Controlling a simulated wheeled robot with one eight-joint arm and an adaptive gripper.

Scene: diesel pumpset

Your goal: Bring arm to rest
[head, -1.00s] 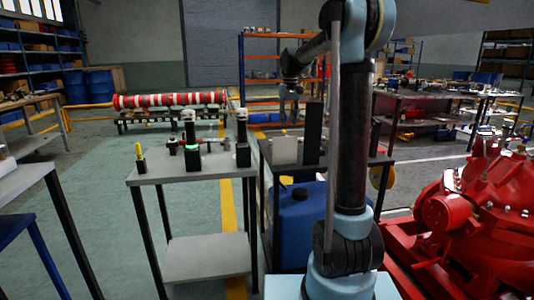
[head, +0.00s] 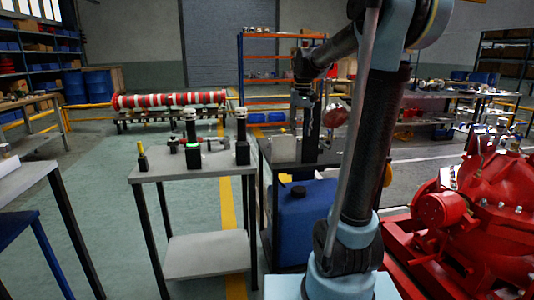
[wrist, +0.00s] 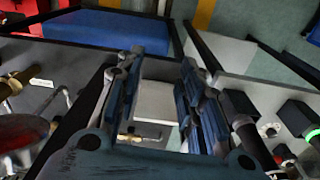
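My arm rises from its base at the lower middle of the head view to an elbow at the top right. The forearm runs left from there, and my gripper (head: 304,118) hangs downward above the dark table. It overlaps a dark upright block (head: 311,140) in that view, so I cannot tell the gap. In the wrist view my gripper (wrist: 163,62) has its two fingers spread apart, with nothing held between them. A pale box (wrist: 157,102) shows below and between the fingers. The same pale box stands on the dark table in the head view (head: 284,148).
A grey table (head: 213,165) with several small fittings stands left of the dark table (head: 335,160). A blue tank (head: 300,215) sits below the dark table. A red pump (head: 480,205) is close on the right. Open floor (head: 110,210) lies left.

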